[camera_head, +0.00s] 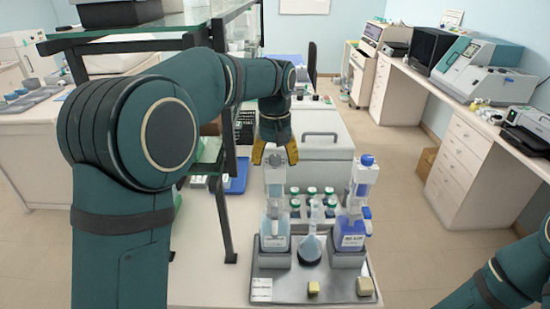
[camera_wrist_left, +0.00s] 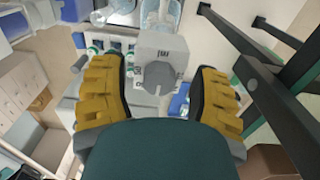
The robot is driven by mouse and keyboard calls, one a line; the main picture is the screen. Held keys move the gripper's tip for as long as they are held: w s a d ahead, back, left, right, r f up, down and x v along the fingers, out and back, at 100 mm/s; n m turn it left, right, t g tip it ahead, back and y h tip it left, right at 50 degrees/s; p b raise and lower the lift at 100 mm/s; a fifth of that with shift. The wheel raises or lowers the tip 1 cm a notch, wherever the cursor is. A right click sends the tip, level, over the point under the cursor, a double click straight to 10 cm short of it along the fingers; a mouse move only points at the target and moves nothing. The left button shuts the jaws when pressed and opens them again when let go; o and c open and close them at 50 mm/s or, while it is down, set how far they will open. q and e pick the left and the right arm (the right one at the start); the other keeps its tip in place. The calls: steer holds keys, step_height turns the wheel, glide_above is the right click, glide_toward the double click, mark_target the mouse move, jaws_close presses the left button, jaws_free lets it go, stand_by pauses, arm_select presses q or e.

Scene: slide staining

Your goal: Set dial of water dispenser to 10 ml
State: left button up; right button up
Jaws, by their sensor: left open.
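A dispenser with pale blue liquid (camera_head: 275,226), which I take to be the water dispenser, stands upright on the left of a grey tray. My left gripper (camera_head: 275,153) is open at the dispenser's top, with one yellow finger on each side. In the left wrist view, a grey dial (camera_wrist_left: 160,77) with a round knob sits on the dispenser's head between the fingers of my left gripper (camera_wrist_left: 160,95). Gaps show on both sides, so the fingers appear apart from it. The dial's setting is not readable. My right gripper is out of view; only its arm shows at lower right.
A second dispenser (camera_head: 350,230) with blue-violet liquid and a blue cap stands on the right of the tray (camera_head: 330,288). A flask (camera_head: 310,248) stands between them. Several green-capped bottles (camera_head: 311,192) are behind. A dark shelf post (camera_head: 222,205) stands left of the gripper.

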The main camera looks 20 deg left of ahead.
arm_select(q)
steer(key=shift+c, duration=0.2)
jaws_close()
